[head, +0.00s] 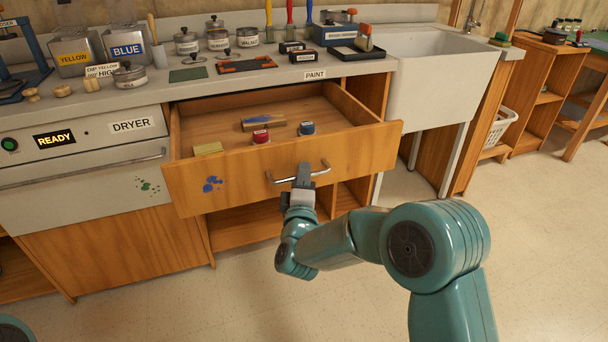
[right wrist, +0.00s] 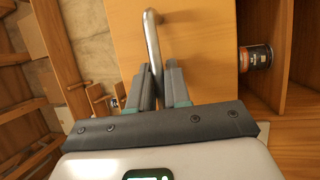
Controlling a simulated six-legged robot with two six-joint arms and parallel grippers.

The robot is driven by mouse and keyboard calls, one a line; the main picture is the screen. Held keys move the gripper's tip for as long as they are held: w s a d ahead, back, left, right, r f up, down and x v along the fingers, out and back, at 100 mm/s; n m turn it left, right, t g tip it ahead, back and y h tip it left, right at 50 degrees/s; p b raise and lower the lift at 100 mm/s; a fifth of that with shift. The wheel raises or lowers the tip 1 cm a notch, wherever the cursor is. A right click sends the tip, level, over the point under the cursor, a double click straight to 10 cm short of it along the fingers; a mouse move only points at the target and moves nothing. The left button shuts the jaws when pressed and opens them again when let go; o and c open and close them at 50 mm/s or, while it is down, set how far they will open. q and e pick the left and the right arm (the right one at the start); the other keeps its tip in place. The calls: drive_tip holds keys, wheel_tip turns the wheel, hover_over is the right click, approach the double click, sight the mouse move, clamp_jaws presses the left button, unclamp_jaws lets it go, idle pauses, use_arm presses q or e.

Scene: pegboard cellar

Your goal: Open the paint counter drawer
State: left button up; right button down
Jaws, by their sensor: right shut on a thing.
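The paint counter drawer (head: 230,180) stands pulled out under the counter edge marked PAINT, its inside showing. A curved metal handle (head: 284,179) crosses its wooden front, and blue paint spots mark the front's left part. My right gripper (head: 304,174) is shut on the handle near its middle. In the right wrist view the handle (right wrist: 152,40) runs down between the two fingers of the gripper (right wrist: 161,80). The fingers hide part of the handle. My left gripper is not in view.
The drawer holds a red-labelled jar (head: 260,136), a blue jar (head: 306,129), a blue-and-wood item (head: 262,122) and a yellowish block (head: 208,148). The dryer (head: 80,145) is at left, a white sink (head: 440,85) at right. The floor (head: 260,300) before the drawer is clear.

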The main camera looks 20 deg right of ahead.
drive_tip(key=shift+w, duration=0.15)
drive_tip(key=c, duration=1.2)
unclamp_jaws()
drive_tip(key=shift+w, duration=0.1)
drive_tip(key=shift+o, duration=0.2)
drive_tip(key=p+v, duration=0.1)
drive_tip(key=v, duration=1.5)
